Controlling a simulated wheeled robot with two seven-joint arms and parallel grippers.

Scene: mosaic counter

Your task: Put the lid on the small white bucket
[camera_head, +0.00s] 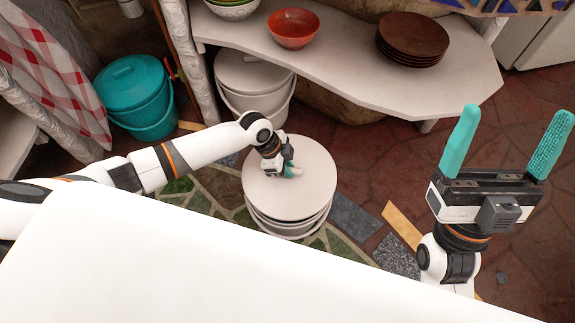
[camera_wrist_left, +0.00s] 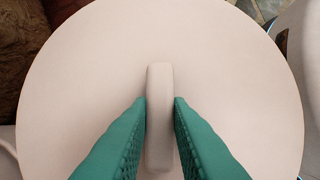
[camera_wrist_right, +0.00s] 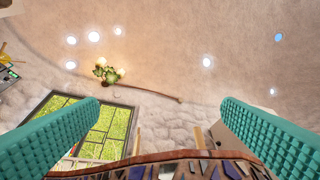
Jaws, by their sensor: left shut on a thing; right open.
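A round white lid (camera_head: 268,193) with a bar handle (camera_wrist_left: 159,110) lies about level, directly over the small white bucket (camera_head: 290,232) on the floor. The lid hides the bucket's opening, and only the bucket's side shows below the lid's near edge. I cannot tell whether the lid rests on the rim or hangs just above it. My left gripper (camera_head: 289,170) is shut on the lid's handle, with one teal finger on each side in the left wrist view (camera_wrist_left: 160,103). My right gripper (camera_head: 518,148) is raised, wide open and empty.
A lidded white bucket (camera_head: 254,73) stands behind, under a white shelf (camera_head: 345,60) holding bowls and plates (camera_head: 412,38). A lidded teal bucket (camera_head: 140,95) stands at the left. The red-brown floor (camera_head: 375,150) right of the lid is clear.

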